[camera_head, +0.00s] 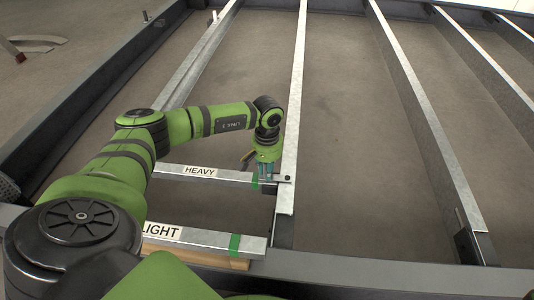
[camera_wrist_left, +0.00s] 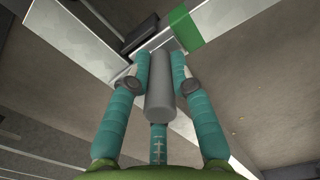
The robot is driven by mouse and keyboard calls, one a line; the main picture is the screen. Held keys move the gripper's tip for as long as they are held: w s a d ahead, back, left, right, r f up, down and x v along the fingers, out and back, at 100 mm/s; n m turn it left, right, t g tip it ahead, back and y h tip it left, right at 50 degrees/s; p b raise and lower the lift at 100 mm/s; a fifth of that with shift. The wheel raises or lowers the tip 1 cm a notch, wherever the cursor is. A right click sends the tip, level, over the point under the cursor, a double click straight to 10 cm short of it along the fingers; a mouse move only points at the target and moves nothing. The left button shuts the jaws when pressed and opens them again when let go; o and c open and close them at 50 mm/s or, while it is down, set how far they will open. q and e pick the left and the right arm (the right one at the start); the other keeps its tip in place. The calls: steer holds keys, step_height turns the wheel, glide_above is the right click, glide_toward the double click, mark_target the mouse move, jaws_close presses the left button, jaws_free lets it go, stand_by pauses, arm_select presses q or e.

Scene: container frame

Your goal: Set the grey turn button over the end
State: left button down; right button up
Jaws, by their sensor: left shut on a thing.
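My left gripper (camera_head: 266,172) is at the right end of the HEAVY bar (camera_head: 212,173), beside its green tape (camera_head: 255,181). In the left wrist view its teal fingers (camera_wrist_left: 160,62) are closed around a grey cylinder (camera_wrist_left: 160,98), which I take to be the grey turn button. The cylinder's far end is close to the bar's pale metal surface and the green tape (camera_wrist_left: 187,32). Fingers hide most of the button in the head view, so how it lies over the bar end cannot be told. My right gripper is not in view.
The LIGHT bar (camera_head: 205,238) with green tape lies nearer, above a wooden strip (camera_head: 195,252). A long metal beam (camera_head: 295,105) runs just right of the HEAVY bar's end. Open floor (camera_head: 345,120) shows between the beams. A dark frame edge (camera_head: 390,275) crosses the front.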

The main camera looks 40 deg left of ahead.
arm_select(q)
steer(key=shift+a, duration=0.1)
steer(key=c, duration=1.1)
jaws_free()
steer(key=shift+r, duration=0.1)
step_height(320, 180, up, 12)
steer(key=shift+f, duration=0.1)
